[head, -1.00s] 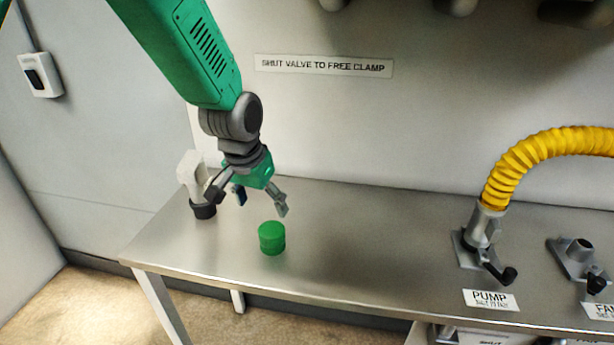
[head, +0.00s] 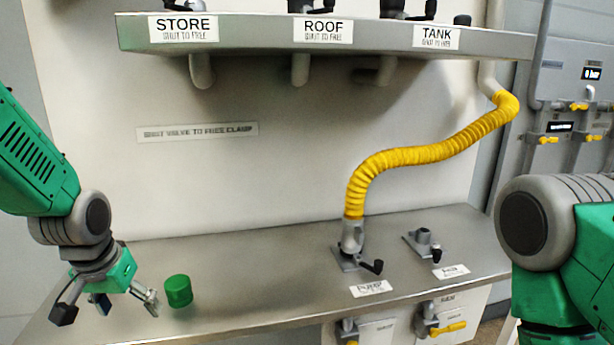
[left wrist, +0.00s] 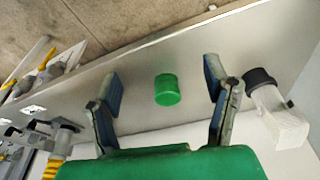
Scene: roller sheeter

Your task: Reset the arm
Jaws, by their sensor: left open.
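My left gripper (head: 108,300) is open and empty above the left end of the steel bench (head: 250,270). In the head view a green cylinder (head: 178,290) stands upright on the bench just right of its fingers. In the left wrist view the green cylinder (left wrist: 167,89) shows between the two spread fingers of the left gripper (left wrist: 165,92), apart from both. My right arm (head: 560,250) comes in at the right edge of the head view; its gripper is out of view.
A yellow hose (head: 430,152) runs from the PUMP fitting (head: 352,240) up past the TANK end of the shelf (head: 270,32). A second fitting (head: 424,242) stands beside it. In the wrist view a white item with a black collar (left wrist: 275,115) stands near the right finger.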

